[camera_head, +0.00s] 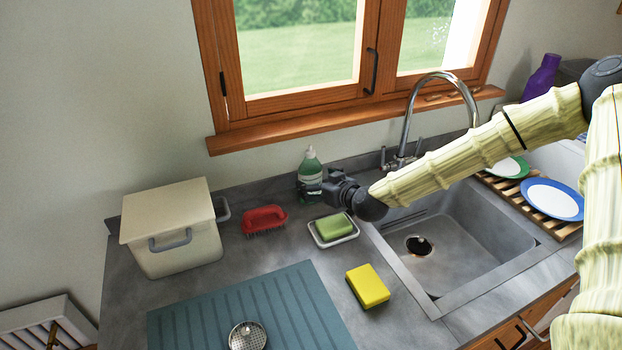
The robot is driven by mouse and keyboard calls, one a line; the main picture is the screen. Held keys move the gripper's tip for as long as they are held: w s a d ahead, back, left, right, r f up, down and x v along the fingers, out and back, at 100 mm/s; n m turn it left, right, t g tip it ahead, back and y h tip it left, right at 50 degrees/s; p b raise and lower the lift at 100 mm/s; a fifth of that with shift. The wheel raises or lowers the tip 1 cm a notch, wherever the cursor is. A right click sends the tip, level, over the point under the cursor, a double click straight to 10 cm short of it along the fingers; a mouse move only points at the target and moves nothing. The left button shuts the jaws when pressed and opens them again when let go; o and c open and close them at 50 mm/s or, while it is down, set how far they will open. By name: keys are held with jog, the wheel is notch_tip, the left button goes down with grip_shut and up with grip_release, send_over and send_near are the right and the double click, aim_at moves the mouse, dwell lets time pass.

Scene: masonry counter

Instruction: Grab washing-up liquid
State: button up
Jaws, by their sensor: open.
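The washing-up liquid is a green bottle (311,169) with a pale cap. It stands upright on the grey counter against the back wall, below the window. My gripper (306,190) is open, with its dark fingers at the bottle's lower part, on its right and front side. The fingers overlap the bottle in this view, and I cannot tell whether they touch it or sit around it. Part of the bottle's lower body is hidden by the fingers.
A soap dish (318,241) with a green sponge (334,225) lies just in front. A red brush (264,219) and a cream bin (172,228) stand left. The tap (407,120) and sink (470,245) are right. A yellow sponge (367,286) lies nearer.

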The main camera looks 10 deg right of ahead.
aim_at(316, 180)
jog(key=shift+w+a+f+p, duration=0.1)
jog(key=shift+w+a+p, duration=0.3)
jog(key=shift+w, duration=0.35)
jog(key=shift+x, duration=0.95)
jog(key=shift+f, duration=0.1)
jog(key=c, duration=1.2)
jog(key=shift+c, duration=0.8)
